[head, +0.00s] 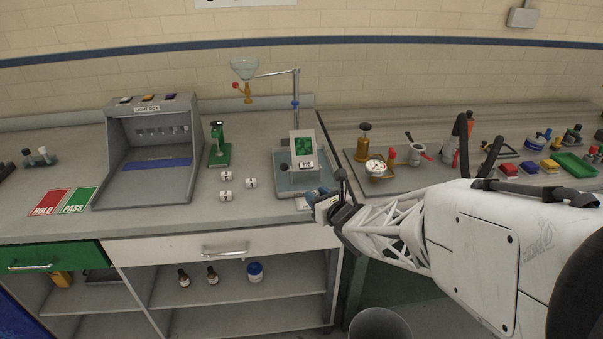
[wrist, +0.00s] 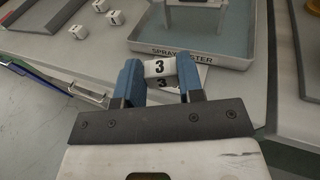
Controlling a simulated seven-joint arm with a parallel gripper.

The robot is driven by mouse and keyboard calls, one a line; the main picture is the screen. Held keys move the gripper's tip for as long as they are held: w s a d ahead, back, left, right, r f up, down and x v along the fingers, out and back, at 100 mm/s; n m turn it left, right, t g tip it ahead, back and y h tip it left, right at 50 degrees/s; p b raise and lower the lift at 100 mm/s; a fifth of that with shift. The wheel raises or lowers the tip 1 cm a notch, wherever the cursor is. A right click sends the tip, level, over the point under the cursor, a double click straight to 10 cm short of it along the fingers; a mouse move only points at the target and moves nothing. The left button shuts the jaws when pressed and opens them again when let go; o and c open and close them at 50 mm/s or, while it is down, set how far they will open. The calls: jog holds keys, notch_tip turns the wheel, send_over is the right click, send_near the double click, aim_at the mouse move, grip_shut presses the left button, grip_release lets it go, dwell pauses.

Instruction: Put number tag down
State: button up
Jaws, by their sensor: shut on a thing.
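My gripper (head: 325,205) is at the front edge of the bench, just in front of the spray tester (head: 283,184). In the wrist view its two blue fingers (wrist: 160,78) are shut on a white number tag (wrist: 160,67) marked with a black 3. Part of the tag is hidden by the fingers, and I cannot tell whether its underside touches the surface below. Three other white number tags (head: 226,176) stand on the bench left of the spray tester; they also show at the upper left of the wrist view (wrist: 115,17).
A pale card or plate (wrist: 203,72) lies under and beside the held tag. The spray tester's raised tray rim (wrist: 225,60) is close behind. Bare bench (head: 180,222) lies along the front left.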

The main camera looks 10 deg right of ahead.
aim_at(317, 191)
jog(key=shift+w+a+f, duration=0.1)
jog(key=shift+w+f, duration=0.05)
jog(key=shift+w, duration=1.65)
jog(key=shift+f, duration=1.8)
jog(key=o, duration=0.9)
jog(key=shift+f, duration=0.1)
jog(key=shift+s, duration=0.1)
jog(key=shift+s+d+r, duration=0.2)
jog(key=shift+s+d, duration=0.05)
jog(key=shift+s, duration=0.15)
jog(key=shift+v, duration=5.45)
jog(key=shift+r, duration=0.15)
